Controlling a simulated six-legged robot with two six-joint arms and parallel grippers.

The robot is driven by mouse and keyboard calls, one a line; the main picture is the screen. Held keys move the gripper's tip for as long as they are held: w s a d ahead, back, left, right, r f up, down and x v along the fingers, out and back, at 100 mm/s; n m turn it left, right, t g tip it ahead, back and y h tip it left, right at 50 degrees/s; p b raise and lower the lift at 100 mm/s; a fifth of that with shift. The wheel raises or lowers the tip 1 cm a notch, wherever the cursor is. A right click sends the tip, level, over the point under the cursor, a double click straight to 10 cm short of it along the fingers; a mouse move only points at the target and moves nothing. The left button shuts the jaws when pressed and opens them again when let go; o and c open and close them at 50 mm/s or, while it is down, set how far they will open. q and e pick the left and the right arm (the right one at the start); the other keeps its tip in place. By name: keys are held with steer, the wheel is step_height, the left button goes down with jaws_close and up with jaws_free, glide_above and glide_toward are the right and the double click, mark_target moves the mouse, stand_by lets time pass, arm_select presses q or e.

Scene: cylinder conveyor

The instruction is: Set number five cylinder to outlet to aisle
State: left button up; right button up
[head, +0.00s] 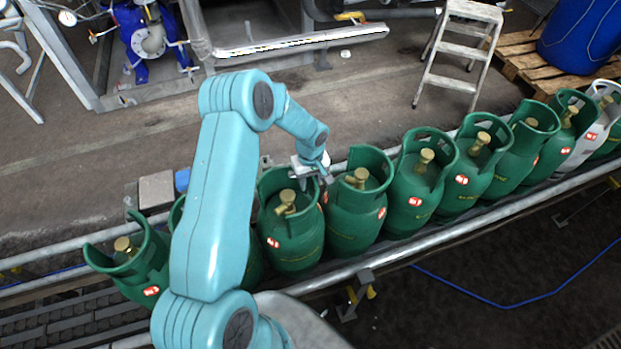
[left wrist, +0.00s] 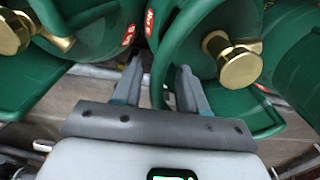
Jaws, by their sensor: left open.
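Several green gas cylinders stand in a row on the conveyor, each with a collar and a brass valve. Their red-and-white labels are too small to read, so I cannot tell which is number five. My left gripper (head: 323,175) is between the collars of one green cylinder (head: 291,240) and its right neighbour (head: 352,222). In the left wrist view my left gripper (left wrist: 161,74) is open, its fingers either side of a green collar edge (left wrist: 166,50). A brass valve (left wrist: 238,67) shows right of the fingers and another (left wrist: 15,33) at left. My right gripper is not in view.
A metal rail (head: 447,234) runs along the conveyor's near side. A white cylinder (head: 592,135) stands in the row at far right. Behind are a step stool (head: 450,55), a blue drum (head: 583,32) on a pallet (head: 515,62), and open floor.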

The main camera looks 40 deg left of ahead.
arm_select(q)
steer(key=shift+s, duration=0.1)
steer(key=shift+w, duration=0.2)
jaws_close()
